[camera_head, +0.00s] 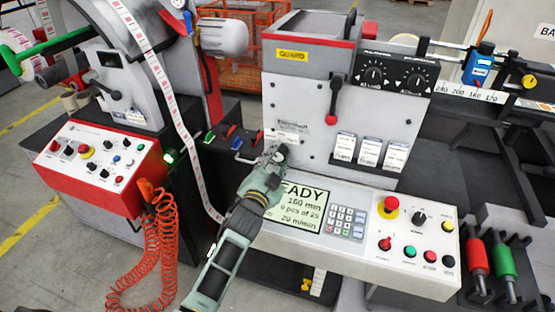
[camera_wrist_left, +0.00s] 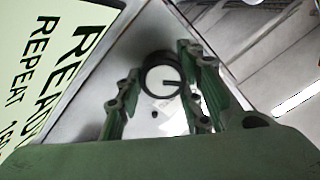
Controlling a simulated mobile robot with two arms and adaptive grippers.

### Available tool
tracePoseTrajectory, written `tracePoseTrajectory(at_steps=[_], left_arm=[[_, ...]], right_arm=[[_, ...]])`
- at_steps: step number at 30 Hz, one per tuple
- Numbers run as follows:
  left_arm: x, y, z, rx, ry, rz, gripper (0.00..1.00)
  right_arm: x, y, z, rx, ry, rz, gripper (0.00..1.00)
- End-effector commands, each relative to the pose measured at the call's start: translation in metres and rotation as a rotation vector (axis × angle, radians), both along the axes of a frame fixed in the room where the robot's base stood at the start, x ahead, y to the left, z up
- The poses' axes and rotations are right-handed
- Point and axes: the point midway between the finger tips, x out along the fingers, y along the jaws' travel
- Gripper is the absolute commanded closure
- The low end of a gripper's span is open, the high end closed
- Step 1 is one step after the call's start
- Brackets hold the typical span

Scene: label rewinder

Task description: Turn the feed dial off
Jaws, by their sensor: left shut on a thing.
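A small dark round dial (camera_wrist_left: 162,75) stands on the pale machine front, between the fingers of my left gripper (camera_wrist_left: 160,95) in the left wrist view. It has a ring-shaped face with a dark pointer mark. I cannot read its label, but it sits where the gripper is working, so I take it as the feed dial. In the head view my left gripper (camera_head: 274,156) is at the lower front panel, just above the READY display (camera_head: 297,207), shut on the dial, which it mostly covers. My right gripper is not in view.
The sloped console right of the display has a keypad (camera_head: 347,221), a red emergency stop (camera_head: 391,204) and several knobs. A red-tipped lever (camera_head: 333,105) hangs above. A red control box (camera_head: 97,165) with a coiled orange cable (camera_head: 158,245) stands at left. The label strip (camera_head: 180,120) runs down left of the gripper.

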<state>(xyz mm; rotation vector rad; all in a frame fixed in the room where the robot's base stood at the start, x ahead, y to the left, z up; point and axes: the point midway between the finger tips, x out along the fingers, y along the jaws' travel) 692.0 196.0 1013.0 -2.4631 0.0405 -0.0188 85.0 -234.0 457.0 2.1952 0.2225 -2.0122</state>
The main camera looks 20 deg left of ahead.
Motion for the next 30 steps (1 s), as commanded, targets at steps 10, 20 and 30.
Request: tracePoseTrajectory(at_steps=[10,20,30], left_arm=[[-0.0012,-0.0001,-0.0059,0.123,0.005,-0.001,0.92],[-0.0014,0.0014,-0.0084,0.382,0.0,-0.001,0.92],[-0.0018,0.0026,-0.01,0.602,-0.005,-0.002,0.92]], right_arm=[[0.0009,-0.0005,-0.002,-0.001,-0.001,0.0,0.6],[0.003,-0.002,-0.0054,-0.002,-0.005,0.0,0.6],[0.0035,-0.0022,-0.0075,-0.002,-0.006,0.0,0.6]])
